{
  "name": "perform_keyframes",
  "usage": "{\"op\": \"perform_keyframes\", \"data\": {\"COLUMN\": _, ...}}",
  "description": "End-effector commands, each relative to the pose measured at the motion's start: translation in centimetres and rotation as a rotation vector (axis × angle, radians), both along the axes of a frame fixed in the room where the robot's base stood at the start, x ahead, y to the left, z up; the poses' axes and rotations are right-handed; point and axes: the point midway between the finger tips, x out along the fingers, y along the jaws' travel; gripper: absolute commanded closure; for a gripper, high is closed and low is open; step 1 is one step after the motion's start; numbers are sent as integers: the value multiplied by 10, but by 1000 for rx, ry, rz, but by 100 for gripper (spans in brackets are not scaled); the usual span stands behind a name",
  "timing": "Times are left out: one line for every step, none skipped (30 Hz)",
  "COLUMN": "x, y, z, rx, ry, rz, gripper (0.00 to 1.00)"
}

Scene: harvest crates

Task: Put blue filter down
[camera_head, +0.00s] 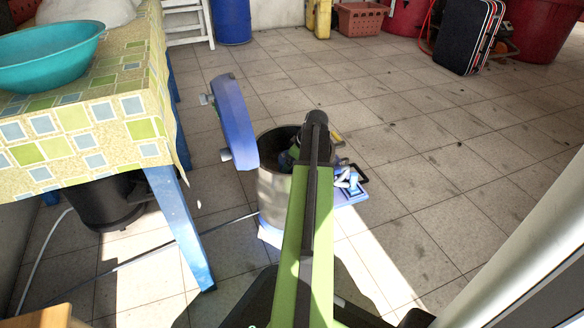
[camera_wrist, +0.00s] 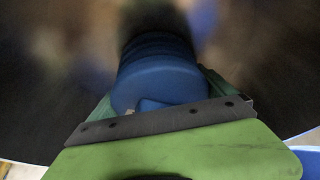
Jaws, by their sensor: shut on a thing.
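The blue filter (camera_wrist: 160,85) is a ribbed, rounded blue piece that fills the middle of the wrist view. My gripper (camera_wrist: 158,72) is shut on it, with a dark green finger on either side. In the head view my gripper (camera_head: 297,152) is at the mouth of a grey metal canister (camera_head: 272,192), partly hidden by my arm. The filter cannot be made out in that view. The wrist view is dark and blurred around the filter, so I cannot tell whether the filter touches anything below it.
A blue lid (camera_head: 234,122) stands upright at the canister's left side. A blue and white part (camera_head: 350,184) is at its right. A table (camera_head: 90,140) with a checked cloth and a teal basin (camera_head: 48,55) is on the left.

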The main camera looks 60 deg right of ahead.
Motion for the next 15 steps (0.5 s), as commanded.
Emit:
{"op": "perform_keyframes", "data": {"x": 0, "y": 0, "z": -1, "rx": 0, "ry": 0, "rz": 0, "gripper": 51}}
{"op": "perform_keyframes", "data": {"x": 0, "y": 0, "z": -2, "rx": 0, "ry": 0, "rz": 0, "gripper": 51}}
{"op": "perform_keyframes", "data": {"x": 0, "y": 0, "z": -4, "rx": 0, "ry": 0, "rz": 0, "gripper": 51}}
{"op": "perform_keyframes", "data": {"x": 0, "y": 0, "z": -5, "rx": 0, "ry": 0, "rz": 0, "gripper": 51}}
{"op": "perform_keyframes", "data": {"x": 0, "y": 0, "z": -3, "rx": 0, "ry": 0, "rz": 0, "gripper": 2}}
{"op": "perform_keyframes", "data": {"x": 0, "y": 0, "z": -3, "rx": 0, "ry": 0, "rz": 0, "gripper": 0}}
{"op": "perform_keyframes", "data": {"x": 0, "y": 0, "z": -3, "rx": 0, "ry": 0, "rz": 0, "gripper": 0}}
{"op": "perform_keyframes", "data": {"x": 0, "y": 0, "z": -3, "rx": 0, "ry": 0, "rz": 0, "gripper": 0}}
{"op": "perform_keyframes", "data": {"x": 0, "y": 0, "z": -3, "rx": 0, "ry": 0, "rz": 0, "gripper": 0}}
{"op": "perform_keyframes", "data": {"x": 0, "y": 0, "z": -3, "rx": 0, "ry": 0, "rz": 0, "gripper": 0}}
{"op": "perform_keyframes", "data": {"x": 0, "y": 0, "z": -3, "rx": 0, "ry": 0, "rz": -1, "gripper": 0}}
{"op": "perform_keyframes", "data": {"x": 0, "y": 0, "z": -2, "rx": 0, "ry": 0, "rz": -1, "gripper": 0}}
{"op": "perform_keyframes", "data": {"x": 0, "y": 0, "z": -2, "rx": 0, "ry": 0, "rz": -1, "gripper": 0}}
{"op": "perform_keyframes", "data": {"x": 0, "y": 0, "z": -1, "rx": 0, "ry": 0, "rz": -1, "gripper": 0}}
{"op": "perform_keyframes", "data": {"x": 0, "y": 0, "z": 1, "rx": 0, "ry": 0, "rz": -1, "gripper": 0}}
